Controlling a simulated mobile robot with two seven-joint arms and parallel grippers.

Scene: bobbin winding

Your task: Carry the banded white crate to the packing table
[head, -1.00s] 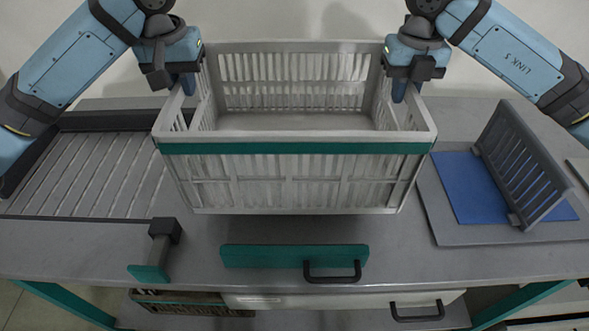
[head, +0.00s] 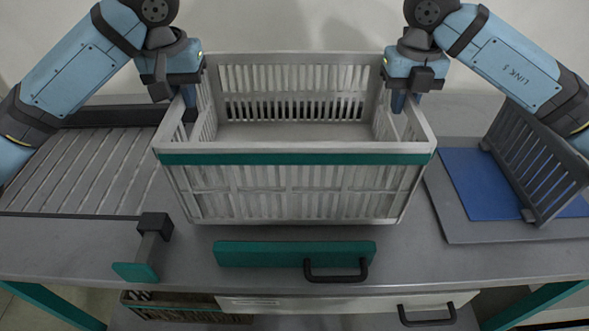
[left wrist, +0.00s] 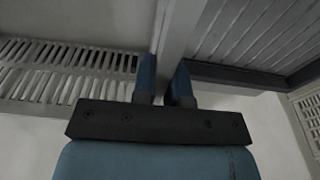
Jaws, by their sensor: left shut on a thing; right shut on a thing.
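The white crate (head: 300,195) with a teal band (head: 300,159) along its near rim fills the middle of the head view, upright and empty. My left gripper (head: 189,100) is shut on its left side wall near the far end. My right gripper (head: 398,101) is shut on its right side wall, opposite. In the left wrist view, the left gripper's fingers (left wrist: 167,85) straddle the crate's rim, with its slatted wall (left wrist: 60,65) to the left. The crate is over a grey table (head: 110,235); I cannot tell whether its base touches the top.
A ribbed grey bed (head: 85,175) lies at left. A dark slatted rack (head: 535,160) stands on a blue mat (head: 470,185) at right. A teal-ended dark handle (head: 150,245) and a teal board with a black handle (head: 290,254) are near the front edge. A drawer (head: 290,303) is below.

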